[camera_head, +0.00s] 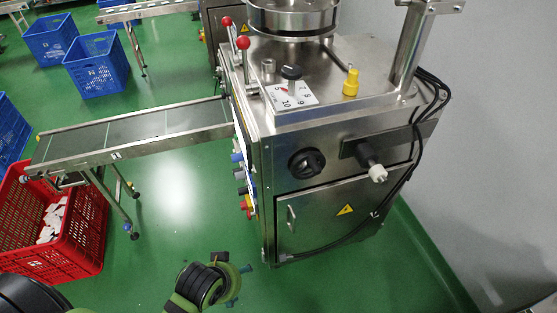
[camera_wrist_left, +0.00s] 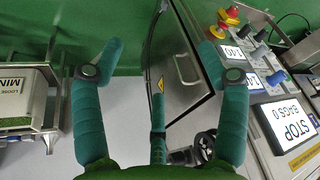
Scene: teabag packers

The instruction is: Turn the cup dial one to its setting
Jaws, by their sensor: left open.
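The cup dial is a black knob (camera_head: 291,72) on a post above a white numbered plate (camera_head: 293,97), on the top of the steel machine in the head view. I cannot read which number it points to. My left gripper (camera_head: 240,277) is low in front of the machine, well below and apart from the dial, partly cut off by the picture's lower edge. In the left wrist view its green fingers (camera_wrist_left: 160,62) are spread wide with nothing between them. The dial does not show there. My right gripper is not in view.
Red-knobbed levers (camera_head: 243,43) and a yellow fitting (camera_head: 351,82) flank the dial. A black handwheel (camera_head: 306,163) projects from the machine's front. A conveyor (camera_head: 130,133) and red crate (camera_head: 50,255) stand left. The wrist view shows a STOP BAGS display (camera_wrist_left: 292,122).

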